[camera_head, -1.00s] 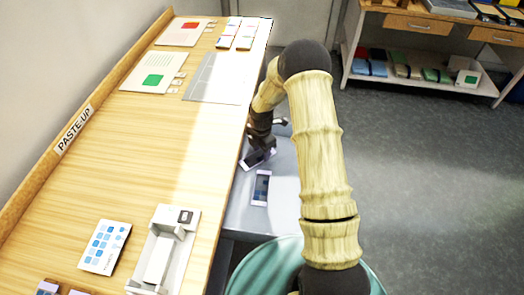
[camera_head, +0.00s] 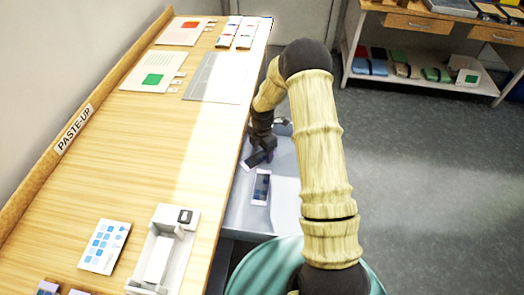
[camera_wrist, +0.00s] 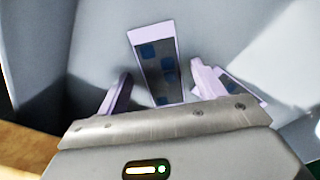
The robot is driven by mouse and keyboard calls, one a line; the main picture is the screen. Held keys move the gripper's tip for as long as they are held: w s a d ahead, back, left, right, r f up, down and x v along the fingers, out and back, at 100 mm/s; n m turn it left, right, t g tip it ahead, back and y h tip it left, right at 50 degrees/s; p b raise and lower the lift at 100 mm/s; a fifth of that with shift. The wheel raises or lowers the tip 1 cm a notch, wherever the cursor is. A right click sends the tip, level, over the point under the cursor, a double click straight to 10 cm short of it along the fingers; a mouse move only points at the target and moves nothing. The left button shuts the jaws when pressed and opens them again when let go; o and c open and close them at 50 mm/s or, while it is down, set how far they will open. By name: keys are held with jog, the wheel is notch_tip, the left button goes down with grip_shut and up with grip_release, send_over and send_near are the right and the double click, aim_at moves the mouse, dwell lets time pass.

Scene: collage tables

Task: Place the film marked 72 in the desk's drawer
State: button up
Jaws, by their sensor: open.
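My gripper (camera_head: 262,152) is low beside the long table's right edge, over a grey surface (camera_head: 284,213). In the wrist view its two pale fingers (camera_wrist: 160,92) are apart. A pale-bordered film (camera_wrist: 158,62) with dark blue squares shows between and beyond them, with a gap on each side. A second film (camera_wrist: 243,92) lies to the right, partly hidden by the right finger. In the head view one film (camera_head: 254,159) is just under my gripper and another (camera_head: 261,187) lies nearer the camera. I cannot read a number on either film. I cannot tell whether the grey surface is a drawer.
The wooden table (camera_head: 140,165) on the left has a raised back edge and a PASTE-UP label. A card with blue squares (camera_head: 104,246) and a pale device (camera_head: 163,248) stand on it. A bench with drawers (camera_head: 420,24) is at the far right. Grey floor lies open between.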

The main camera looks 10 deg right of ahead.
aim_at(262, 156)
notch_tip(262, 156, up, 11)
jog(key=shift+r, duration=0.2)
jog(key=shift+s, duration=0.1)
dwell(0.5)
jog(key=s+r+m+t, duration=0.1)
jog(key=s+r+m, duration=0.5)
jog(key=s+m, duration=0.5)
jog(key=s+r+m+t, duration=0.1)
jog(key=s+r+m, duration=0.4)
jog(key=s+m, duration=0.6)
jog(key=shift+s+a+r+t, duration=0.3)
jog(key=shift+a+r, duration=0.05)
jog(key=shift+a, duration=0.05)
